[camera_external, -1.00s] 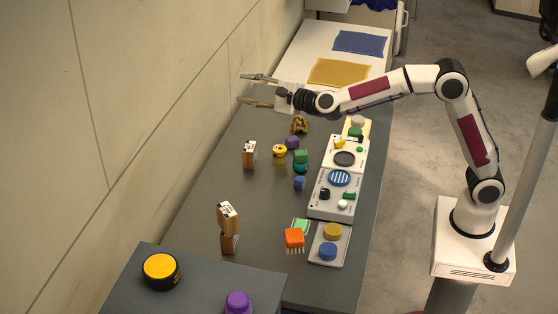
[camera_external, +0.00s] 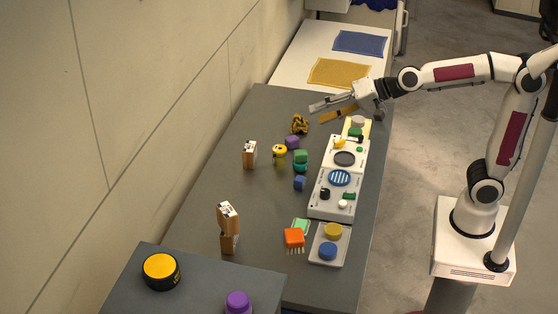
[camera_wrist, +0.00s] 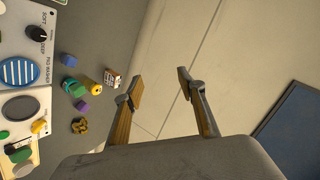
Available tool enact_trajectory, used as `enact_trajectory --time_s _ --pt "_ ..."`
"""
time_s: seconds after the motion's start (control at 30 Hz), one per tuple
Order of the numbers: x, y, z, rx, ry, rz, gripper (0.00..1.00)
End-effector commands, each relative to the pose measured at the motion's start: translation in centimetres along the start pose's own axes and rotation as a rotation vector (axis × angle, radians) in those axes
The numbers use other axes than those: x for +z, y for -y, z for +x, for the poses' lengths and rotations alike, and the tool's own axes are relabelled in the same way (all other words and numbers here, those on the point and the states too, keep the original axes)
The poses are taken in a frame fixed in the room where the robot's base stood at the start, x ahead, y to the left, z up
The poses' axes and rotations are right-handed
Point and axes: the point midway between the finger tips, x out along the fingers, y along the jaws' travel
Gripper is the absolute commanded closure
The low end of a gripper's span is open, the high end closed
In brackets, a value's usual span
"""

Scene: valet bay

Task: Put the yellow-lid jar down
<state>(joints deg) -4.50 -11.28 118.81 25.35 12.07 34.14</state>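A small jar with a yellow lid (camera_external: 279,152) stands on the dark grey worktop, left of a purple piece. It also shows in the wrist view (camera_wrist: 97,87), left of my fingers. My gripper (camera_external: 317,114) is above the worktop's far part, up and to the right of the jar in the outside view. Its two fingers (camera_wrist: 160,78) are apart with nothing between them. Nothing touches the jar.
Green (camera_external: 301,157), purple (camera_external: 292,142) and blue (camera_external: 300,183) pieces stand close to the jar. Grey panels (camera_external: 320,207) line the right side. A wooden block (camera_external: 249,155) is to the left. A black tin with yellow top (camera_external: 160,270) stands on the near bench.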

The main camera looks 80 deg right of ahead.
Motion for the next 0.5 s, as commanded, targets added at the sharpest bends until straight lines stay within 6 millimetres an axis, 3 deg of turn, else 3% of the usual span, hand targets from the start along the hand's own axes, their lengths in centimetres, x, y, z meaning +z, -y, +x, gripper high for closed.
enact_trajectory --time_s 0.5 --pt "7.4 -12.4 -11.2 0.225 0.228 -0.538 0.60"
